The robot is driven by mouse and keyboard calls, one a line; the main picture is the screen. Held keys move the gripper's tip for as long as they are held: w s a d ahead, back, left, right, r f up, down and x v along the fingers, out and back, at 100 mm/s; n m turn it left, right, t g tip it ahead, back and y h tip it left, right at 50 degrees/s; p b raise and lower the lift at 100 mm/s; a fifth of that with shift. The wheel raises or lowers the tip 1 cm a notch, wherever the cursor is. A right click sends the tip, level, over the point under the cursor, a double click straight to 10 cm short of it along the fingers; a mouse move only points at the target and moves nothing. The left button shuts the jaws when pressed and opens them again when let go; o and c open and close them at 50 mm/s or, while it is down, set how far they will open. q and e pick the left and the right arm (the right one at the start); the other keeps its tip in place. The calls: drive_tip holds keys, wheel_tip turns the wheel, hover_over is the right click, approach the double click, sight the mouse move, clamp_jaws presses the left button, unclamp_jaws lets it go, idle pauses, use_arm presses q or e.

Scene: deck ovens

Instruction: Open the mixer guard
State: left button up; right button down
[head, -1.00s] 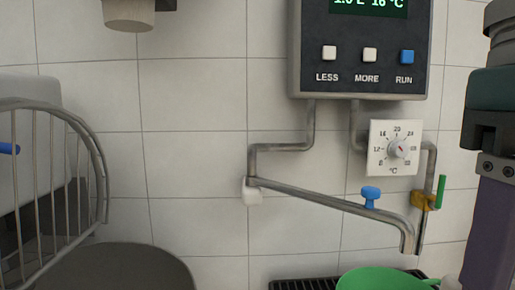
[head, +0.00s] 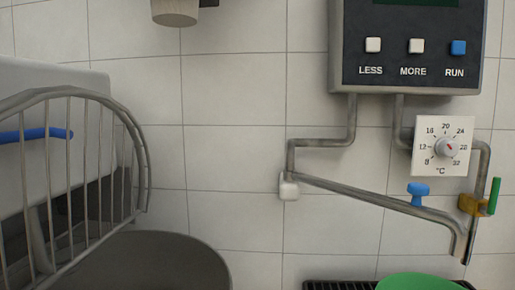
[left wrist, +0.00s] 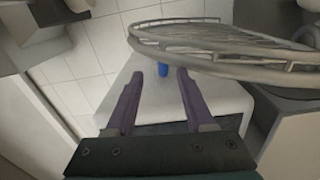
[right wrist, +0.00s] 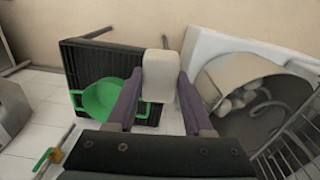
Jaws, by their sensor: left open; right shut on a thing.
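The mixer guard (head: 142,165) is a grey wire cage at the left of the head view, above the dark rim of the mixer bowl (head: 135,250). A blue bar handle (head: 35,135) shows behind its wires. In the left wrist view the guard's rim (left wrist: 215,70) crosses just ahead of my left gripper (left wrist: 160,74). My right gripper (right wrist: 158,92) is shut on a pale block-like thing (right wrist: 158,70), beside a green bowl (right wrist: 103,99). Neither gripper shows in the head view.
A tap spout (head: 380,203) with a blue knob, a dial (head: 443,147) and a control panel (head: 405,85) are on the tiled wall at right.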

drive_tip(key=shift+f+b, duration=1.9)
drive_tip(key=shift+f, duration=0.3)
use_arm(q)
drive_tip(key=s+b, duration=0.2)
drive_tip(key=s, duration=0.8)
drive_tip(key=shift+s+a+b, duration=0.2)
drive_tip(key=shift+a+b, duration=0.15)
drive_tip(key=shift+b, duration=0.05)
use_arm(e)
drive_tip(key=shift+f, duration=1.35)
use_arm(q)
drive_tip(key=shift+p, duration=0.4)
use_arm(e)
drive_tip(key=shift+r, duration=0.4)
